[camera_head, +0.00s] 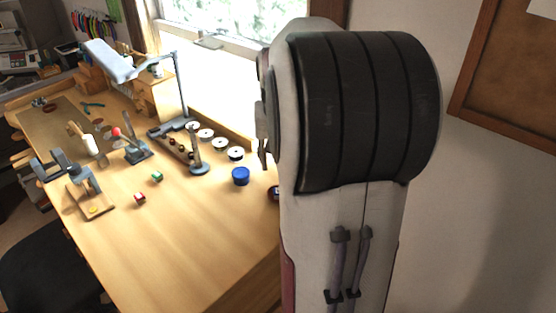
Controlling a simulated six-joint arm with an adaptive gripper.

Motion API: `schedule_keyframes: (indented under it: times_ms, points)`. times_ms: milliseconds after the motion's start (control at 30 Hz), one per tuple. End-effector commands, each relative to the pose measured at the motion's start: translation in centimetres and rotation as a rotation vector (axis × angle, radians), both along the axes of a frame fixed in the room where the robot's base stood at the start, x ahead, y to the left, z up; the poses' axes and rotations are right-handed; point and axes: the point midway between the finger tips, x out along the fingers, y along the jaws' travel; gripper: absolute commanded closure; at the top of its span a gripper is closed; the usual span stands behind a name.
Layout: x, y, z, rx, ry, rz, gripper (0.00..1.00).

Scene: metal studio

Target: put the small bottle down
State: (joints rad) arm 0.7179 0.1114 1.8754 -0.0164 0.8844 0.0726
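My own arm fills the right half of the view and hides what lies behind it. Thin grey metal parts, which look like part of my gripper (263,150), stick out past the arm's left edge above the bench. The fingertips are not clear, and I cannot see whether they hold anything. I cannot make out a small bottle for certain. A dark round object (273,193) sits at the arm's edge, partly hidden by it. A blue round container (240,176) stands on the wooden workbench (180,235), left of the arm.
Several round tins (220,144) stand in a row along the window side. A dark metal stand (198,160) is near them. Red (139,198) and green (157,176) small blocks lie mid-bench. Clamp-like tools (80,180) crowd the left. The bench front is clear.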

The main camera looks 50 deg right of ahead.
Motion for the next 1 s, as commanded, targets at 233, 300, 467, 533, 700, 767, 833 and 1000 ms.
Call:
schedule_keyframes:
  times_ms: [233, 300, 467, 533, 700, 767, 833, 1000]
  points:
    - [0.0, 0.0, 0.0, 0.000, 0.000, 0.000, 0.64]
    - [0.0, 0.0, 0.0, 0.000, 0.000, 0.000, 0.64]
    - [0.0, 0.0, 0.0, 0.000, 0.001, 0.004, 0.64]
    - [-0.2, 0.2, -0.3, 0.004, 0.008, 0.010, 0.64]
    - [-1.6, 1.4, -1.7, 0.029, 0.039, 0.020, 0.64]
    - [-2.2, 2.3, -1.9, 0.035, 0.045, 0.028, 0.64]
    - [-2.8, 3.7, -1.8, 0.038, 0.050, 0.048, 0.64]
    - [-3.9, 7.8, -1.3, 0.035, 0.050, 0.117, 0.64]
